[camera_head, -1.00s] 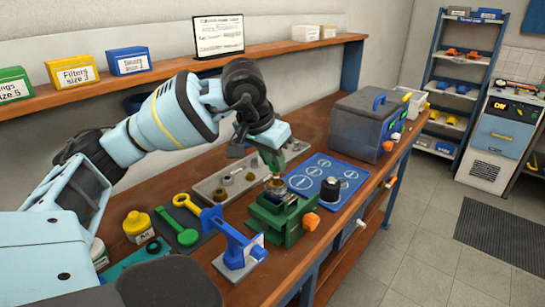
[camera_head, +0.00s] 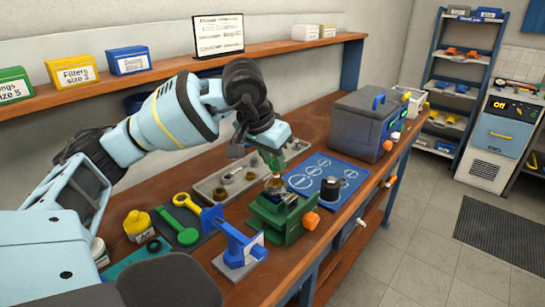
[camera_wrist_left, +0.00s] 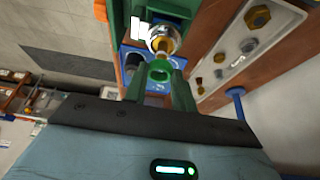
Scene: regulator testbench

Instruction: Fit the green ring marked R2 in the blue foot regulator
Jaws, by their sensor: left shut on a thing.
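My left gripper (camera_head: 273,170) points down over the green vise and is shut on a small green ring. In the left wrist view the ring (camera_wrist_left: 160,70) sits between the green fingertips; its marking cannot be read. The regulator body (camera_head: 277,186), a brass and metal round part, stands in the green vise (camera_head: 282,218) just below the fingertips. In the left wrist view its round top (camera_wrist_left: 163,38) lies just beyond the ring. I cannot tell whether they touch, and the regulator's foot is hidden. My right gripper is not in view.
A blue mat (camera_head: 312,167) with a dark cup (camera_head: 330,190) lies right of the vise. A grey tray (camera_head: 212,187) with metal parts lies behind. A grey case (camera_head: 365,120) stands farther back.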

